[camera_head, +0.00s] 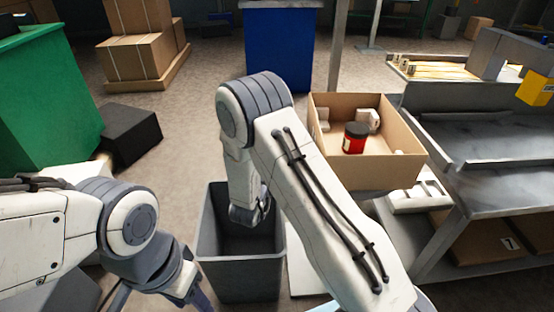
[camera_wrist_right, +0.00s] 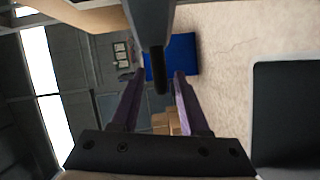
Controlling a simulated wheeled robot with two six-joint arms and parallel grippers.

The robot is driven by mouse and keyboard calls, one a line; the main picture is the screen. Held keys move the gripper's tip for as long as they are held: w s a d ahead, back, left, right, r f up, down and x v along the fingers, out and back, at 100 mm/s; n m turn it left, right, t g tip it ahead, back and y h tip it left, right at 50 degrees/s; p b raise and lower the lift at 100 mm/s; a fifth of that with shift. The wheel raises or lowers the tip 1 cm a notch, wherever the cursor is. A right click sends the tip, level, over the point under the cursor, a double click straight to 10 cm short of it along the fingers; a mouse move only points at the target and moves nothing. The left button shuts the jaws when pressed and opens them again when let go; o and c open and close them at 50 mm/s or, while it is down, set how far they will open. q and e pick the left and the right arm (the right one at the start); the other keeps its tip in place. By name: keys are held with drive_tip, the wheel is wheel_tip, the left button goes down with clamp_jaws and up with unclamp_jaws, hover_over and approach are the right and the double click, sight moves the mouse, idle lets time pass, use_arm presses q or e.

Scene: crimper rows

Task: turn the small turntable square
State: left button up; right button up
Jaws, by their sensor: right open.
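I cannot make out a turntable in either view. My right arm crosses the middle of the head view and bends down over a grey bin (camera_head: 240,270); its fingers are hidden there. In the right wrist view my right gripper (camera_wrist_right: 159,74) shows two purple fingers apart, with nothing held. A dark grey bar with a black tip (camera_wrist_right: 158,45) comes in from the top, close to the fingertips; I cannot tell what it belongs to.
A cardboard box (camera_head: 365,180) holding a red jar (camera_head: 354,138) stands right of the bin. A metal workbench (camera_head: 490,195) is at the right. A green container (camera_head: 45,100), a black box (camera_head: 130,135) and a blue cabinet (camera_head: 280,50) stand behind. Floor between them is clear.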

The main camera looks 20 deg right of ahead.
drive_tip(key=shift+w+d, duration=0.1)
clamp_jaws()
idle(1.4)
